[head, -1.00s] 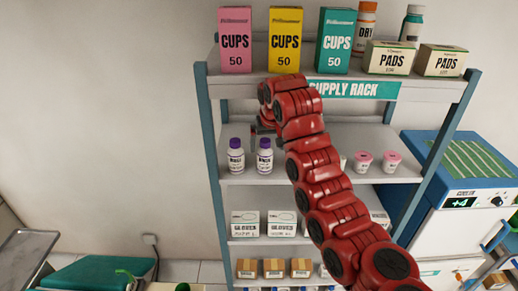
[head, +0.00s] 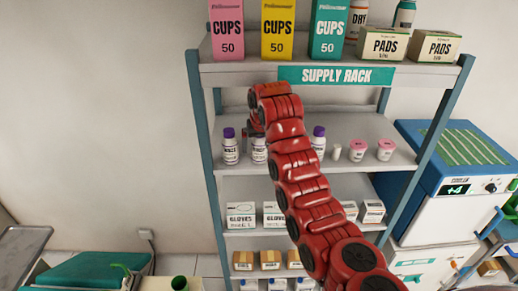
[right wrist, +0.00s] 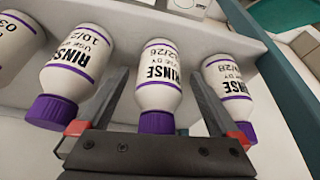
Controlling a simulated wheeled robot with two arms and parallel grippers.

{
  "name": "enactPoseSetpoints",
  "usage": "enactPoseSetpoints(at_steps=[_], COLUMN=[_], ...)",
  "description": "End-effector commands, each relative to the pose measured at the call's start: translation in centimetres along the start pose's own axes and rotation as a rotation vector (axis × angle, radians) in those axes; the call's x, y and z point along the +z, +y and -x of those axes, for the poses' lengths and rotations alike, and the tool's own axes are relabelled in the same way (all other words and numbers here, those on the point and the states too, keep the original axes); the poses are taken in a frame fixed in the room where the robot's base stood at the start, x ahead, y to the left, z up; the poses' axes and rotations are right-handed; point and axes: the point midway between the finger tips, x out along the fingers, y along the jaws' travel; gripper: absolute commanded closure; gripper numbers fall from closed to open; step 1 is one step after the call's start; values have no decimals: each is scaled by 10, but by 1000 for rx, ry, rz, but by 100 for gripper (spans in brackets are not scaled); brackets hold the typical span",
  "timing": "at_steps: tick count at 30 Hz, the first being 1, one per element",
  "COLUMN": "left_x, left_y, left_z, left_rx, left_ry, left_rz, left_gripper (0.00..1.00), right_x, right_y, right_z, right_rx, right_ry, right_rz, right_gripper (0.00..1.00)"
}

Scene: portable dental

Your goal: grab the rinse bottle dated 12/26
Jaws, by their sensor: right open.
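The rinse bottle dated 12/26 (right wrist: 158,80) is white with a purple cap and stands in the middle of the right wrist view, which shows it upside down. In the head view it is the second bottle (head: 259,150) from the left on the rack's second shelf, partly behind my arm. My right gripper (right wrist: 160,80) is open, with one finger on each side of this bottle; I cannot tell if either touches it. In the head view the right gripper (head: 252,130) is mostly hidden by my arm. My left gripper is not in view.
Similar rinse bottles stand close on both sides: one ending in 28 (right wrist: 230,85), one starting 10/2 (right wrist: 75,70), and one starting 03 (right wrist: 15,45) at the edge. The rack's side post (right wrist: 285,110) is near. Pink-lidded cups (head: 358,150) stand farther right on the shelf (head: 400,155).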

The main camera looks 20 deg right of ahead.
Motion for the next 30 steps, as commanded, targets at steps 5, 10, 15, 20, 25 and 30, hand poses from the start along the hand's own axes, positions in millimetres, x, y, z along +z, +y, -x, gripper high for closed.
enactPoseSetpoints(at_steps=[5,10,15,20,25,30], left_x=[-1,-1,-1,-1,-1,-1], left_y=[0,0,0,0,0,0], left_z=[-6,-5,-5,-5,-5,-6], left_rx=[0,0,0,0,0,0], left_ry=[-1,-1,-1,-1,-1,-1], left_rz=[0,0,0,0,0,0], left_gripper=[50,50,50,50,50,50], right_x=[-2,-2,-2,-2,-2,-2], right_y=[1,1,1,0,0,0], right_z=[-9,-8,-8,-8,-8,-8], right_rx=[1,0,0,0,0,0], right_ry=[5,6,6,6,5,6], right_rz=[-1,-1,-1,-1,-1,-1], right_gripper=[1,10,41,70,100,100])
